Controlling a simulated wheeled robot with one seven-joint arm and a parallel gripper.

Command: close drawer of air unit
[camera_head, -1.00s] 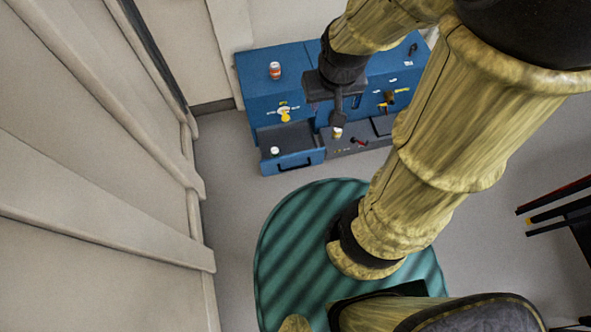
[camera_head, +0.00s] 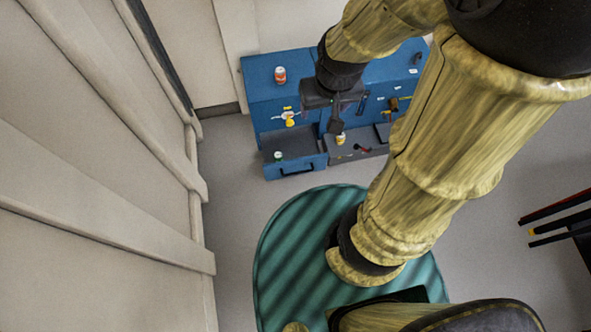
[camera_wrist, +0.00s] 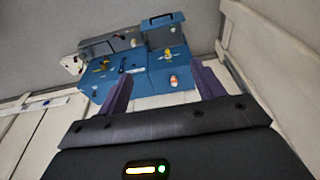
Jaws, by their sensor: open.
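The air unit, a blue cabinet (camera_head: 268,85), stands against the back wall in the head view; it also shows in the wrist view (camera_wrist: 182,79). Its left drawer (camera_head: 297,171) is pulled out, with a dark handle on the blue front. A small green-and-white can (camera_head: 278,155) stands inside it. The drawer also shows in the wrist view (camera_wrist: 163,19), at the top. My gripper (camera_head: 336,127) is open and empty, right of the drawer in the head picture. In the wrist view its two fingers (camera_wrist: 162,72) are spread wide, with the cabinet beyond them. No contact with the drawer is visible.
A grey tray-like section (camera_head: 357,154) right of the drawer holds a yellow can (camera_head: 340,138) and a red-and-black item. An orange can (camera_head: 280,75) stands on the cabinet top. A pale wall (camera_head: 110,165) runs along the left. Floor before the drawer is clear.

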